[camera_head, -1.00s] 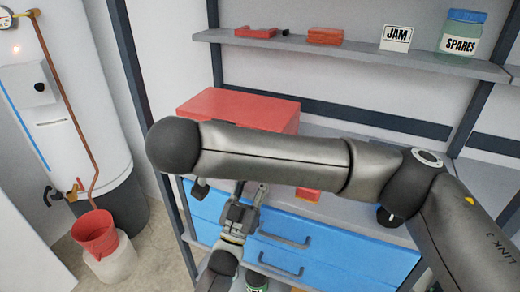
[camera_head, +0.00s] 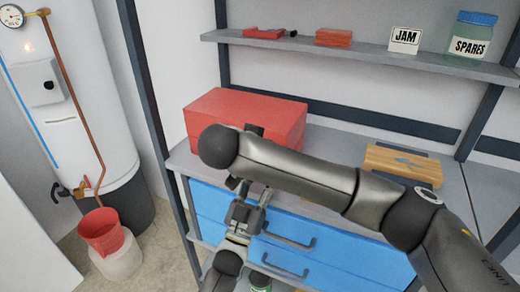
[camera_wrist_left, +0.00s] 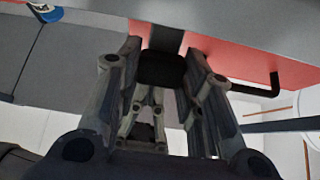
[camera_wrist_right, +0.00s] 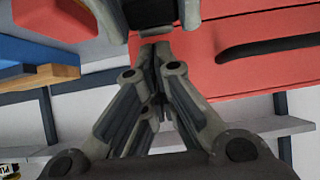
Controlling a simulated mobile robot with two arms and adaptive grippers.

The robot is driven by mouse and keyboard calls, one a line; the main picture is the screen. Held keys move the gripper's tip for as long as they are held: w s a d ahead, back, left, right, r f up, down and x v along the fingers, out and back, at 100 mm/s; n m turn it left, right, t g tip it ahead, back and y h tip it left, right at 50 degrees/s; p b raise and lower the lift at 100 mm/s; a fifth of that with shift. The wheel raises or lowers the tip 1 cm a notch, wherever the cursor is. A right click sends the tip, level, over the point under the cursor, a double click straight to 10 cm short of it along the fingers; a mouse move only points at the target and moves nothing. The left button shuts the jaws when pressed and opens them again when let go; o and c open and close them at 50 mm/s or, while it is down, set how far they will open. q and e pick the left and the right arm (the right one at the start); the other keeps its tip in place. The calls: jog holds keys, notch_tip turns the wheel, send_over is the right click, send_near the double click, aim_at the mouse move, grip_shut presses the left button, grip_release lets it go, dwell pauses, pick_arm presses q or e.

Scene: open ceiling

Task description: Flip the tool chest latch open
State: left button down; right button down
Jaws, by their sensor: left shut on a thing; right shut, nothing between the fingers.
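The red tool chest (camera_head: 250,103) sits on the blue drawer cabinet. My left gripper (camera_head: 250,188) is in front of the chest, its tips partly hidden by my right arm in the head view. In the left wrist view my left fingers (camera_wrist_left: 160,85) are closed around a black block (camera_wrist_left: 160,68) by the red chest front, which looks like the latch. In the right wrist view my right gripper (camera_wrist_right: 156,48) is shut and empty, close to the red chest (camera_wrist_right: 210,60). A black part (camera_wrist_right: 150,12) shows between grey fingers above it. In the head view my right fingertips are hidden.
The blue drawers (camera_head: 330,240) with dark handles are below the chest. A wooden block (camera_head: 402,163) lies to its right.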

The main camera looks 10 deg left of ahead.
pick_arm(q)
jog(key=shift+f, duration=0.1)
pick_arm(e)
jog(key=shift+w+d+f, duration=0.1)
jog(key=shift+w+f, duration=0.1)
jog(key=shift+w, duration=0.05)
jog(key=shift+s, duration=0.1)
jog(key=shift+s+a+f, duration=0.3)
jog(key=shift+s+f, duration=0.2)
jog(key=shift+s, duration=0.15)
pick_arm(q)
jog(key=c, duration=1)
grip_release()
jog(key=shift+o, duration=0.2)
pick_arm(e)
jog(key=shift+w, duration=0.1)
jog(key=shift+r, duration=0.1)
pick_arm(q)
jog(key=shift+s, duration=0.1)
pick_arm(e)
jog(key=shift+d, duration=0.1)
